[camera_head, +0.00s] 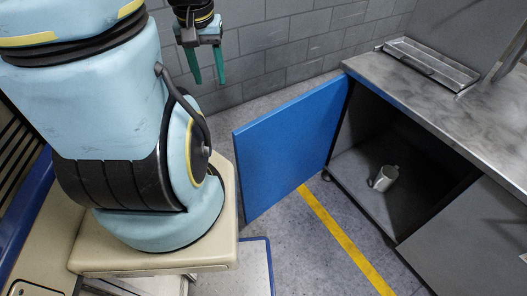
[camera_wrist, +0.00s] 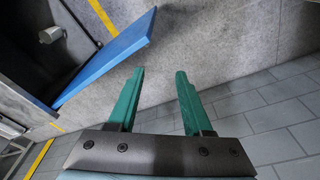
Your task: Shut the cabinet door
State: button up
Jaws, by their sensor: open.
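The blue cabinet door (camera_head: 290,145) stands wide open in the head view, swung out to the left from the cabinet (camera_head: 440,90).
A metal tray (camera_head: 430,64) lies on the cabinet's steel top. A grey block wall (camera_head: 285,50) stands behind. A yellow line (camera_head: 345,240) crosses the floor beneath the door. The floor in front of the cabinet is clear.

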aim_at(278, 152)
jog(key=i+j+u, duration=0.15)
jog(key=i+j, duration=0.65)
jog(key=j, duration=0.15)
jog(key=i+j, duration=0.1)
jog(key=i, duration=0.35)
jog(key=i+j+u, duration=0.1)
jog(key=i, duration=0.3)
